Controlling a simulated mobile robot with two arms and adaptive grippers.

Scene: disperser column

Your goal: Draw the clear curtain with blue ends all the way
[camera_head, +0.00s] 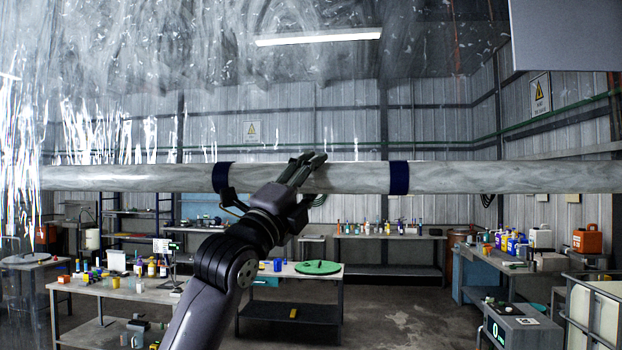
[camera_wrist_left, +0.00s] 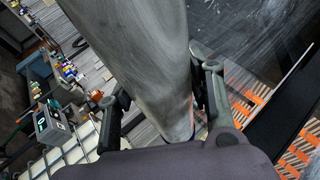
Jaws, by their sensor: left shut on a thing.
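A clear, shiny plastic curtain (camera_head: 150,75) hangs across the upper left of the head view. A thick grey-white bar (camera_head: 520,178) runs level across the whole view at its lower part, with two dark blue bands (camera_head: 221,177) (camera_head: 399,177) on it. My left gripper (camera_head: 306,172) is shut on the bar between the two bands. In the wrist view the bar (camera_wrist_left: 140,45) lies between my left fingers (camera_wrist_left: 160,85), one on each side. The bar hides part of the room behind. My right gripper is not in view.
Behind the bar stand workbenches with bottles and tools, one with a green disc (camera_head: 318,267). A right-hand bench holds an orange canister (camera_head: 587,240). A grey scale-like box (camera_head: 512,326) and a white tank (camera_head: 594,312) stand at the lower right. Open concrete floor (camera_head: 400,320) shows in the middle.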

